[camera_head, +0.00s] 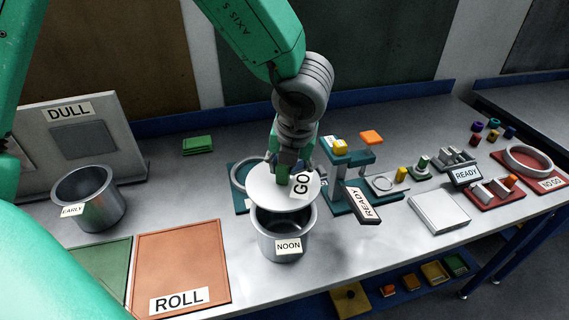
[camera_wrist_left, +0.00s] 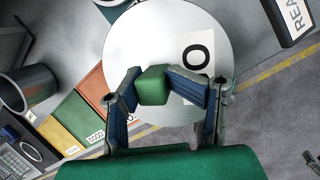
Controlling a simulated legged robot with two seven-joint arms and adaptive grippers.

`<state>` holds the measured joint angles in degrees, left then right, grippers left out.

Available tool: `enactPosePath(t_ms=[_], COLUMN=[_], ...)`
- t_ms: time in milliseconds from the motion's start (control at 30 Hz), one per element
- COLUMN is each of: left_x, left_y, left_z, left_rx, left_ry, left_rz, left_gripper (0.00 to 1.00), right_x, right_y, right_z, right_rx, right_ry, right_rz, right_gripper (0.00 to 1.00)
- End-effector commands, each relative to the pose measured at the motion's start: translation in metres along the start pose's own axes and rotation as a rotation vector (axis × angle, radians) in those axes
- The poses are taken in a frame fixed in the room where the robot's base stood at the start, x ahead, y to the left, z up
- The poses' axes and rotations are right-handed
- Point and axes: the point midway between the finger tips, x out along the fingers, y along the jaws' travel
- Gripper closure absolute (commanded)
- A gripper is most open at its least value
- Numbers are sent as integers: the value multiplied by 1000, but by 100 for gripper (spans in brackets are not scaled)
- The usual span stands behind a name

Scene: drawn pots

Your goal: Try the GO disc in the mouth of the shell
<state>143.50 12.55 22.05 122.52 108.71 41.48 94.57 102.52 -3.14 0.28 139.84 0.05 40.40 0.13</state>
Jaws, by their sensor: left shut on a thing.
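The GO disc (camera_head: 265,190) is a round white plate with a green knob (camera_wrist_left: 153,86) on top. My left gripper (camera_head: 291,168) is shut on this knob, and the disc fills the middle of the left wrist view (camera_wrist_left: 140,45). In the head view the disc hangs over the back part of the mouth of the grey metal shell labelled NOON (camera_head: 268,240). The front of the mouth and some of the inside show below the disc. I cannot tell whether the disc touches the rim. A second grey shell, labelled EARLY (camera_head: 95,203), stands at the left. My right gripper is not in view.
A grey DULL board (camera_head: 115,140) stands behind the EARLY shell. An orange ROLL mat (camera_head: 180,262) lies left of the NOON shell. A teal fixture (camera_head: 345,170) with a READY sign (camera_head: 366,205) stands close at right. A red NO GO tray (camera_head: 548,172) lies far right.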

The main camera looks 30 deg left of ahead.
Motion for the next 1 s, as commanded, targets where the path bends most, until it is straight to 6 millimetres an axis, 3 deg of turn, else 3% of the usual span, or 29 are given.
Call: enactPosePath(t_ms=[267, 800, 1000], left_x=[5, 50, 55], left_y=[-2, -8, -9], left_z=[-2, -14, -16], left_rx=[1, 1, 1], left_ry=[-3, -2, -2], left_rz=[2, 1, 1], left_gripper=[100, 100, 100], right_x=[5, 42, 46], right_y=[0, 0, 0], right_z=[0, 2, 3], right_rx=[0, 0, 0], right_ry=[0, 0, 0], right_rz=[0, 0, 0], right_gripper=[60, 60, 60])
